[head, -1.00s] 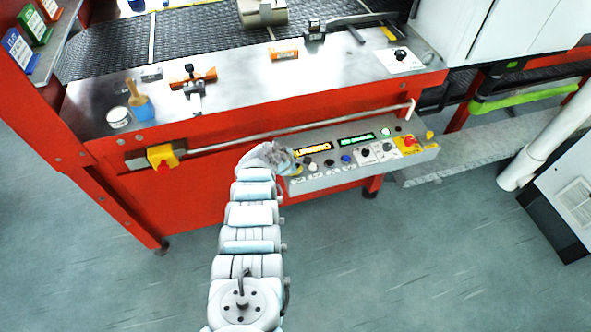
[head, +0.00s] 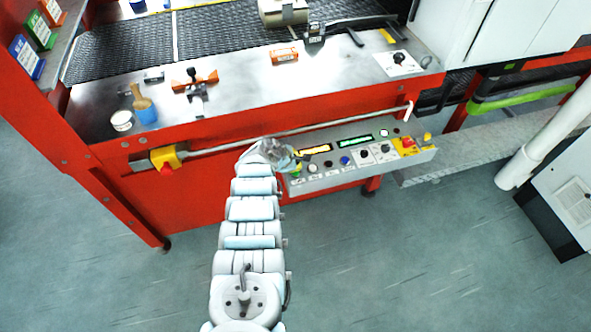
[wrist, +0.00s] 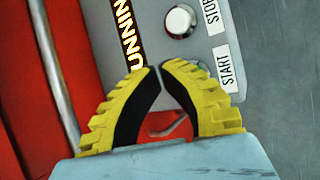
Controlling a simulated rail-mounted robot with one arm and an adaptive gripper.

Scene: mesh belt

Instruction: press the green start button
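The control panel (head: 330,178) is a grey box on the front of the red machine. My gripper (head: 297,165) is over its left end in the head view. In the wrist view, my gripper (wrist: 160,67) has its yellow-backed, black-padded fingers brought together at the tips, with nothing between them. A START label (wrist: 230,68) lies just right of the fingertips, and a STOP label (wrist: 210,12) is above it. The green start button is not clearly visible; my fingers cover the panel beside the START label. I cannot tell whether the fingertips touch the panel.
A white button (wrist: 180,21) sits beside the STOP label. The panel has an amber display (head: 314,150), a green display (head: 355,141) and a red emergency knob (head: 408,143). A metal rail (head: 225,145) runs along the machine front, left of the fingers in the wrist view.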

